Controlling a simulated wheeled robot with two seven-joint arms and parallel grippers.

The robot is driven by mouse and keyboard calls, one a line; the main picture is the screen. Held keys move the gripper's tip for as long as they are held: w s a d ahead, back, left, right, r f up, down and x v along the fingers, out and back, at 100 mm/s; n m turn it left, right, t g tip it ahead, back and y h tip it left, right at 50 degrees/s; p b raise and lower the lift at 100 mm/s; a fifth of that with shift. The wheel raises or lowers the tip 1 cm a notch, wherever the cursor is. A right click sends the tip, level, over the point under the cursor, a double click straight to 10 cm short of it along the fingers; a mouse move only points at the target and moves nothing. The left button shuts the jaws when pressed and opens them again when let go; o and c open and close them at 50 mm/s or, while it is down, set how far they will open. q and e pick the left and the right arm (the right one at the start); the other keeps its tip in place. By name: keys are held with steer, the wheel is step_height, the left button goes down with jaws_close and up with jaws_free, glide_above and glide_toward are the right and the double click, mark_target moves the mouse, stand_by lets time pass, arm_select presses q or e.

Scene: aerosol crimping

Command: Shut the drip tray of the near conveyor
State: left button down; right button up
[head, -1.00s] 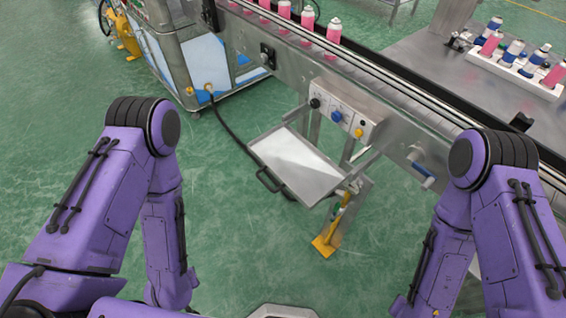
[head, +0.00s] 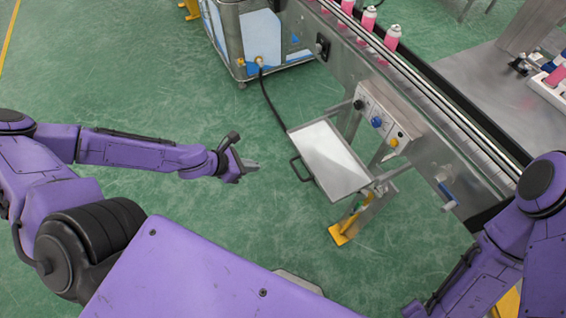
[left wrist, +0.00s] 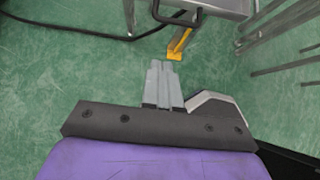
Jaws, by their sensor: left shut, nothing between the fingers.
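The drip tray (head: 335,160) is a flat silver pan that sticks out from under the near conveyor (head: 430,135), pulled open toward me. Its black handle (head: 298,171) is on its left edge. In the left wrist view a corner of the tray (left wrist: 222,6) and its handle (left wrist: 176,16) show at the top edge. My left gripper (head: 252,166) is shut and empty, left of the handle and apart from it. Its closed fingers (left wrist: 162,68) also show in the left wrist view. My right arm is at the right, and its gripper is not in view.
A control panel with knobs (head: 380,117) sits on the conveyor side above the tray. A yellow foot (head: 342,232) stands on the floor below. A black hose (head: 268,105) hangs behind the tray. Pink cans (head: 392,38) stand on the belt. The green floor left of the tray is clear.

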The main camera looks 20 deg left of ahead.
arm_select(q)
steer(key=w+r+b+x, duration=0.1)
steer(key=b+x, duration=0.7)
steer(key=x, duration=0.5)
steer(key=shift+d+b, duration=0.3)
steer(key=shift+d, duration=0.15)
steer(key=shift+w+r, duration=0.1)
